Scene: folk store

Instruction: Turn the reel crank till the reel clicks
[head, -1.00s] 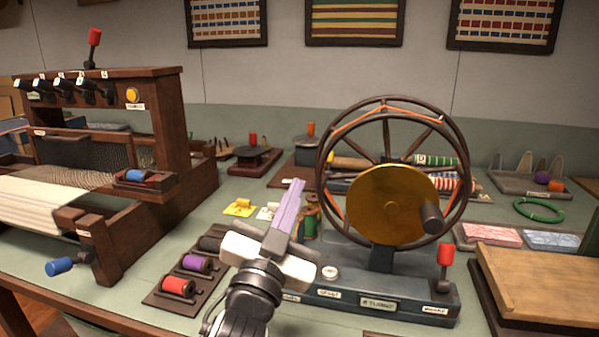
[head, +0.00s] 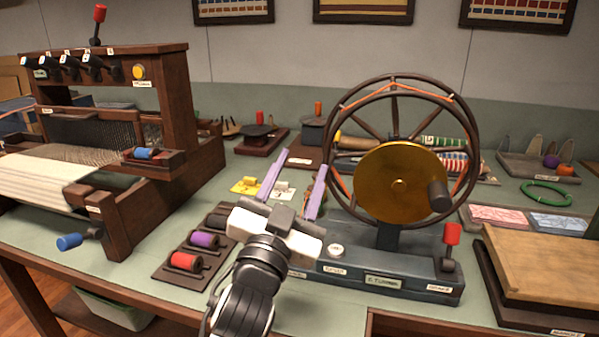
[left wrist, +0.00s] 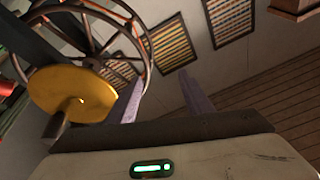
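A large dark spoked wheel (head: 336,104) stands upright on a blue-grey labelled base (head: 405,288). A brass disc (head: 385,175) with a dark, stubby crank handle (head: 438,195) is mounted at its front, the handle at the disc's right side. In the left wrist view, the disc (left wrist: 60,98) and the handle (left wrist: 55,126) are at the left. My left gripper (head: 303,160) is open and empty, its purple fingers apart, left of the wheel and disc and not touching the handle. My right gripper is out of view.
A red-knobbed lever (head: 451,238) rises from the base's right end. A wooden loom (head: 150,190) stands at left, and a rack of thread spools (head: 190,258) lies left of my gripper. A wooden board (head: 545,262) lies at right.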

